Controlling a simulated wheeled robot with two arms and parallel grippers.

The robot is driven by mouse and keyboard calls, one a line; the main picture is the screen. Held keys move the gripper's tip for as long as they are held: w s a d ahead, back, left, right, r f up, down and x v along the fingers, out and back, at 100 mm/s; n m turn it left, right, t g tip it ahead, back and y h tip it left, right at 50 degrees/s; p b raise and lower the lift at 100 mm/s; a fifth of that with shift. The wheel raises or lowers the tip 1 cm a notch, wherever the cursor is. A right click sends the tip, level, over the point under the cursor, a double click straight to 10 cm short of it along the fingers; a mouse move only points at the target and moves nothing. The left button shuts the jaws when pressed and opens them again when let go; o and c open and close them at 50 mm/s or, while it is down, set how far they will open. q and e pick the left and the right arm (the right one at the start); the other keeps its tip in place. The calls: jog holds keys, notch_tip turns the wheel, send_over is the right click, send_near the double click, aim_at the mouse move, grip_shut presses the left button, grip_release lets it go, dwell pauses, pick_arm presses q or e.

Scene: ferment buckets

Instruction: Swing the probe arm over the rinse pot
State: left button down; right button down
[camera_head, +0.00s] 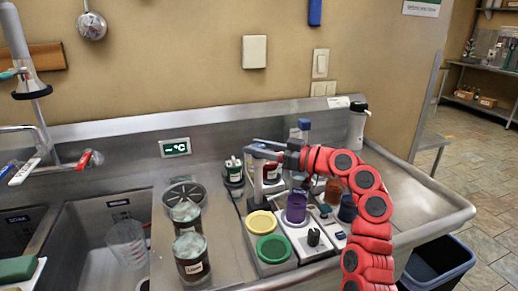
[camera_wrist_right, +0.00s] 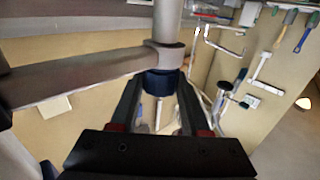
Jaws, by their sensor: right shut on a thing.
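My right gripper (camera_head: 282,156) reaches in from the right over the steel counter and is shut at the grey probe arm (camera_head: 266,142). The probe arm sits on top of an upright post (camera_head: 257,182) behind the yellow and green lids. In the right wrist view, the probe arm (camera_wrist_right: 95,78) runs sideways into a collar, and a dark piece below the collar lies between the fingers of my right gripper (camera_wrist_right: 160,88). A purple pot (camera_head: 296,207) stands on a white unit just in front of the gripper. I cannot tell which vessel is the rinse pot. My left gripper is out of view.
A yellow lid (camera_head: 260,222) and a green lid (camera_head: 273,249) lie in front. Jars (camera_head: 192,259) stand at left beside the sink (camera_head: 92,240). An amber jar (camera_head: 334,190) and a dark blue container (camera_head: 347,209) stand close to my right arm.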

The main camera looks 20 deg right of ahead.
jog(key=shift+r, duration=0.2)
jog(key=shift+c, duration=1.8)
grip_release()
jog(key=shift+f, duration=0.1)
jog(key=v, duration=1.7)
jog(key=shift+b, duration=0.3)
jog(key=shift+s+d, duration=0.1)
jog(key=shift+s, duration=0.05)
